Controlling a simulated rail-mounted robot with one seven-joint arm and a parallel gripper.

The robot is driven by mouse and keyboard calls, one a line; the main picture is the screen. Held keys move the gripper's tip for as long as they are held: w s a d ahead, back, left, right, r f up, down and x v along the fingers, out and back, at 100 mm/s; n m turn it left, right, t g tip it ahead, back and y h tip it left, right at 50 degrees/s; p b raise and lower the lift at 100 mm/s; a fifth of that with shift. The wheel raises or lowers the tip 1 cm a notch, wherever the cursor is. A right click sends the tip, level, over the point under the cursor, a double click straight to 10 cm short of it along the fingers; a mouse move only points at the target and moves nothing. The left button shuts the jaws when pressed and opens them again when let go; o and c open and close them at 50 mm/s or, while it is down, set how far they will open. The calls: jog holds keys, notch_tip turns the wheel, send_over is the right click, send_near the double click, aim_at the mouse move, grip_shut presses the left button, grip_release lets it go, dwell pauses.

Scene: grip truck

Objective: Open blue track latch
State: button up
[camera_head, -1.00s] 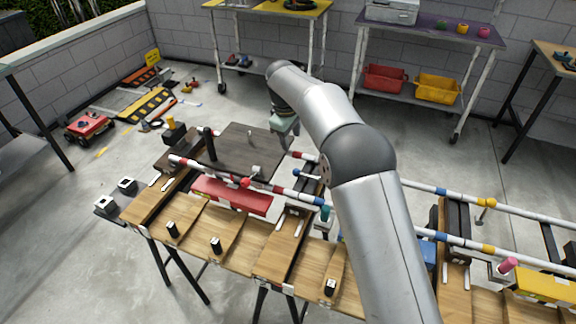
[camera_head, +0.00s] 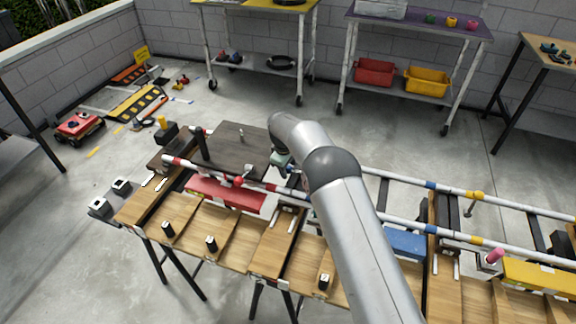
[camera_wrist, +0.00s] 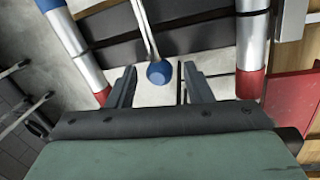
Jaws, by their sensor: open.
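The blue track latch shows in the wrist view as a thin metal rod ending in a blue ball knob (camera_wrist: 159,73). My gripper (camera_wrist: 158,68) is open, with one finger on each side of the knob; I cannot tell whether either finger touches it. Rails with silver, red and blue bands run on both sides, the left rail (camera_wrist: 85,65) and the right rail (camera_wrist: 252,45). In the head view my gripper (camera_head: 282,163) is low over the rails near the dark board, and the arm hides most of the latch.
A red-knobbed latch (camera_head: 238,181) and a yellow-knobbed latch (camera_head: 475,195) sit farther along the rails. A dark board (camera_head: 230,150) with a post lies left of my gripper. A red panel (camera_wrist: 292,98) is close at right. A blue box (camera_head: 405,244) is right of my arm.

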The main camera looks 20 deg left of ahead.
grip_shut()
